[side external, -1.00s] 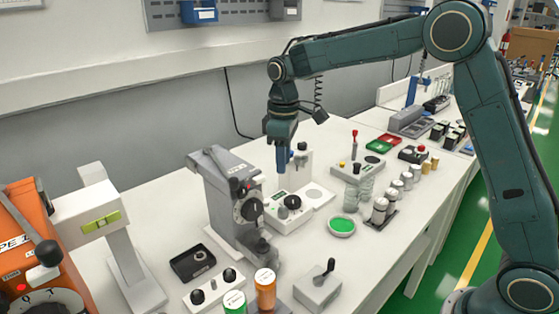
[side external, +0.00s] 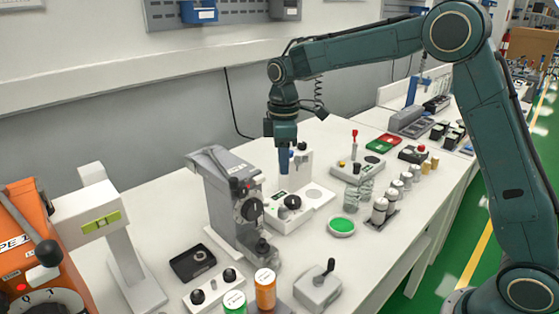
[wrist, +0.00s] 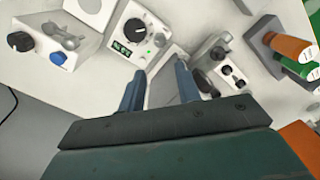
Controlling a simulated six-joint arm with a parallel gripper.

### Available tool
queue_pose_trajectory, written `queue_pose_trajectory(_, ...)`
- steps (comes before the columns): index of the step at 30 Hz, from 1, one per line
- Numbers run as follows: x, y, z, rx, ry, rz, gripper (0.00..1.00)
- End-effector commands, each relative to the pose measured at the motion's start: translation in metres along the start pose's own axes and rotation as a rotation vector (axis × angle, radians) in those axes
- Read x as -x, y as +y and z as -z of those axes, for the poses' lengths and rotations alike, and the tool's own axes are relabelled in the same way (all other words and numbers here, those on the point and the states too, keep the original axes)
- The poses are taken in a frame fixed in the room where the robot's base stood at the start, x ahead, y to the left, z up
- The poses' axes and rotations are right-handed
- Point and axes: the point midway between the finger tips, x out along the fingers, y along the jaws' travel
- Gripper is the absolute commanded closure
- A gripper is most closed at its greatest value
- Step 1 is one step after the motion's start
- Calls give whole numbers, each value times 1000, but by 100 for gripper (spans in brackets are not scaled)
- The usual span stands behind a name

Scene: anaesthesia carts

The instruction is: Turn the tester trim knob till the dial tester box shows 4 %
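The dial tester box (side external: 281,217) is a low white box on the bench, with a small dark display and a black knob (side external: 292,202) on its top. In the wrist view the tester box (wrist: 144,14) is at the top centre, with its black knob (wrist: 134,29) and a lit green display (wrist: 123,46). The digits are too small to read. My gripper (side external: 284,166) points down above and behind the box, apart from the knob. In the wrist view my gripper (wrist: 159,82) has its two blue fingers spread, with nothing held between them.
A grey dial machine (side external: 228,200) stands tall just left of the tester box. A white stand with a small black top knob (side external: 302,147) is close behind it. A green-filled dish (side external: 342,226) and several small jars lie to the right. An orange machine (side external: 30,225) is far left.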

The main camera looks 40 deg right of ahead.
Motion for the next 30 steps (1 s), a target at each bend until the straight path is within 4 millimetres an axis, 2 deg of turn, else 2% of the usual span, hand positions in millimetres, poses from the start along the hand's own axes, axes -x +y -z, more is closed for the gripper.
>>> queue_pose_trajectory(5,-6,0,0,-2,-2,2,67)
queue_pose_trajectory(11,-22,0,0,-3,-3,3,67)
queue_pose_trajectory(30,-115,0,0,-3,-2,3,67)
